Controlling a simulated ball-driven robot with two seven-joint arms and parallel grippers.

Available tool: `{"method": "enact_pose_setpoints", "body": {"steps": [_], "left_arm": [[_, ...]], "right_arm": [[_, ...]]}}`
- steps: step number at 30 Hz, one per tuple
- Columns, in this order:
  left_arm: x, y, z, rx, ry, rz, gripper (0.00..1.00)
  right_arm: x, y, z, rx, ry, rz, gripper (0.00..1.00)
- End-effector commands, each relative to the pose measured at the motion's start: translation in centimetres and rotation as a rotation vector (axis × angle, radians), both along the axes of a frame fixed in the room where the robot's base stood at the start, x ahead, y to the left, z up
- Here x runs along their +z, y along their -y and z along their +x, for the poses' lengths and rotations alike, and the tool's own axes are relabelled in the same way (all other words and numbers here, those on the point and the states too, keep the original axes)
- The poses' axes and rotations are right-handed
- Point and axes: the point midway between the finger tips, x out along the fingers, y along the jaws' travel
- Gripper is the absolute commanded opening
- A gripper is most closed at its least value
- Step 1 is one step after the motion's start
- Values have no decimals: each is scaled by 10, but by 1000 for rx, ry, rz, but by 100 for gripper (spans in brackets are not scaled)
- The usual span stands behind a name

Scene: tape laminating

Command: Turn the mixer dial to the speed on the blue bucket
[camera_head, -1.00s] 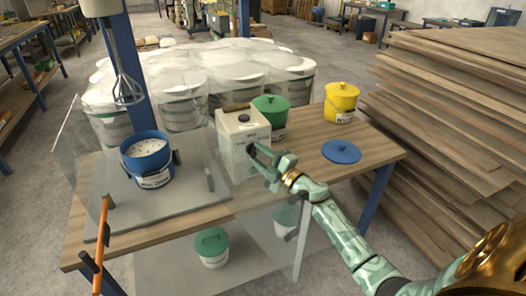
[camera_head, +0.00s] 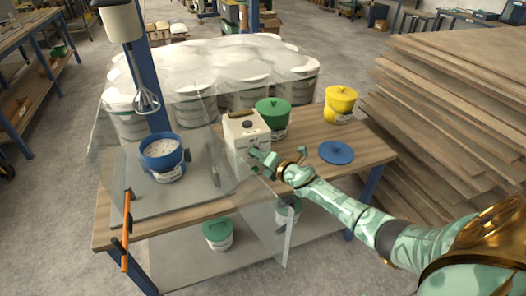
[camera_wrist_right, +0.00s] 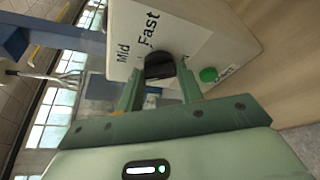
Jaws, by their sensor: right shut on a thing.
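A white mixer control box (camera_head: 243,128) stands on the wooden table. In the right wrist view its face shows the words "Mid" and "Fast" by a black dial (camera_wrist_right: 158,66). My right gripper (camera_head: 256,153) is at the front of the box. In the wrist view its two green fingers are shut on the dial, one on each side. A green button (camera_wrist_right: 208,74) is to the right of the dial. The blue bucket (camera_head: 161,152) stands left of the box, with pale contents. Its white label is too small to read. My left gripper is out of view.
The mixer whisk (camera_head: 146,98) hangs above the blue bucket, behind clear guard panels with an orange handle (camera_head: 127,230). Green (camera_head: 272,116) and yellow (camera_head: 340,104) buckets and a blue lid (camera_head: 336,152) are on the table. Stacked boards (camera_head: 460,110) stand at right.

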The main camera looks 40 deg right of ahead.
Motion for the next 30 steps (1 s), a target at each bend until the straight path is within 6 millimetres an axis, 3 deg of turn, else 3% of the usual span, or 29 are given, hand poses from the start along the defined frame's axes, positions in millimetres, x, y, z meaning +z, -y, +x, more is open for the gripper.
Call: {"method": "enact_pose_setpoints", "body": {"steps": [3,12,30], "left_arm": [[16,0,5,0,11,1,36],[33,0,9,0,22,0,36],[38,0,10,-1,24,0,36]], "right_arm": [[4,-1,-1,2,-23,-82,14],[1,-2,-1,3,-61,-232,14],[-2,-3,-1,3,-75,-286,14]]}}
